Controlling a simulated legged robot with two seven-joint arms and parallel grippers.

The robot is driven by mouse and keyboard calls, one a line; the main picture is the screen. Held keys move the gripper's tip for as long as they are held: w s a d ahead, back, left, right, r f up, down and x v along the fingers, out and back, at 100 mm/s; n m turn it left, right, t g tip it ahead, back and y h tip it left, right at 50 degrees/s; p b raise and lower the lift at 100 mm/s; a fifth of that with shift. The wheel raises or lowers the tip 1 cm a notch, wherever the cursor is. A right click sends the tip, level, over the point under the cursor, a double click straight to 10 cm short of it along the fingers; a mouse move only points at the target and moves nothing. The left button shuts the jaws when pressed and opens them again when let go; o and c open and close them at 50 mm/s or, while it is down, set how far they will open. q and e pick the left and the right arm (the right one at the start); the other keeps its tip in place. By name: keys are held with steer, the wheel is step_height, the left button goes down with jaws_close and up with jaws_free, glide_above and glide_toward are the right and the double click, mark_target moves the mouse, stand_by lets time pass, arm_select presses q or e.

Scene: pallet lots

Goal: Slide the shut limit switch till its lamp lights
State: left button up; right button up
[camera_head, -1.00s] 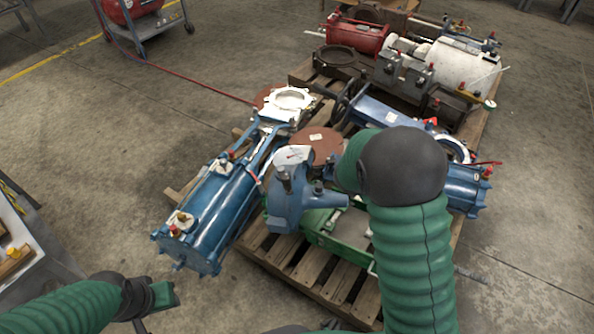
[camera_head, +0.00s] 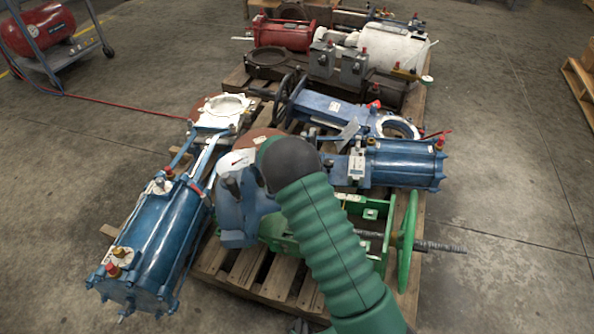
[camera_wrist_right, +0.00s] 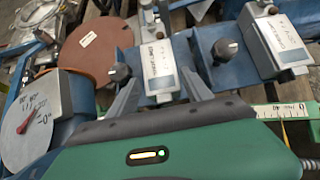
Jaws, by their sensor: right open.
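In the right wrist view, a blue and grey switch box with a white label (camera_wrist_right: 160,68) stands ahead of my right gripper (camera_wrist_right: 160,82). A second labelled switch box (camera_wrist_right: 278,42) stands to the right. My left gripper is out of view.
A dial with a red pointer (camera_wrist_right: 28,118) and a brown disc (camera_wrist_right: 95,50) are left of the gripper. A measuring strip (camera_wrist_right: 285,112) lies to the right. Blue cylinders (camera_head: 150,245), a green handwheel (camera_head: 408,240) and its threaded rod crowd the pallet. Floor is open at right.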

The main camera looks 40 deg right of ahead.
steer(key=b+x, duration=0.1)
steer(key=x, duration=0.3)
steer(key=shift+d+f, duration=0.1)
jaws_close()
